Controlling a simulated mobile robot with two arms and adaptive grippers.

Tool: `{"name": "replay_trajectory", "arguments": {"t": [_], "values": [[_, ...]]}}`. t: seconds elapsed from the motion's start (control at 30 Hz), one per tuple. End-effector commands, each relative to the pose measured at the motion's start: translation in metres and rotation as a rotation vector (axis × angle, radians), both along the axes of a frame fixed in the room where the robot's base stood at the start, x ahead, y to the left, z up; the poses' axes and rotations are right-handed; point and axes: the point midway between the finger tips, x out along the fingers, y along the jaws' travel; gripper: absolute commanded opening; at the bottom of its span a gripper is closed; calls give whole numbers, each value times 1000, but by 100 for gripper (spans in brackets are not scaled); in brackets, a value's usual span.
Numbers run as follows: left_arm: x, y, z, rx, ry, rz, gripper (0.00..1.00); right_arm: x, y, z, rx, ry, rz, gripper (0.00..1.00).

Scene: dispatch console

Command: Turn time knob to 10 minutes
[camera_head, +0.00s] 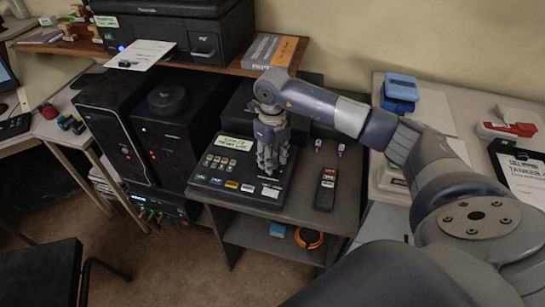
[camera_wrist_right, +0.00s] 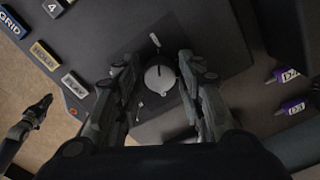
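The time knob (camera_wrist_right: 159,77) is a round grey knob on a dark square plate. A light pointer mark sits just above it in the right wrist view. My right gripper (camera_wrist_right: 160,70) points down over it, with one finger on each side. The fingers are open, with dark gaps between them and the knob. In the head view the right gripper (camera_head: 270,160) is over the right part of the black console (camera_head: 207,193) and hides the knob. My left gripper does not show in the head view.
Labelled buttons (camera_wrist_right: 75,84) lie left of the knob in the right wrist view. Two purple-tagged keys (camera_wrist_right: 290,107) lie to the right. A black remote-like box (camera_head: 326,188) is right of the console. A dark jointed shape (camera_wrist_right: 27,125) at the wrist view's left is unclear.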

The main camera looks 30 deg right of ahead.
Motion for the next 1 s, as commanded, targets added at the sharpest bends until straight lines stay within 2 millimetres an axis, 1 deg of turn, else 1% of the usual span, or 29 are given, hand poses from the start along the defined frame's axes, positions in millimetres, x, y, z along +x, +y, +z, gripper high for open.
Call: {"name": "replay_trajectory", "arguments": {"t": [0.03, 0.1, 0.37, 0.57, 0.77, 1.0], "values": [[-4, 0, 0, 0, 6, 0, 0, 0, 0, 0, 0, 0, 0, 16], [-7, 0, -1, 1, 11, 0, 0, 0, 0, 0, 0, 0, 0, 2], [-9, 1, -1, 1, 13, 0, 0, 0, 0, 0, 0, 0, -9, 2], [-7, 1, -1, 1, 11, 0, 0, 0, 0, 0, 1, 0, -68, 2], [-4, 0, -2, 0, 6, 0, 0, 1, 0, 1, 1, -1, -201, 2], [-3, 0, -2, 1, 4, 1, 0, 1, 0, 1, 1, -1, -422, 2]]}}
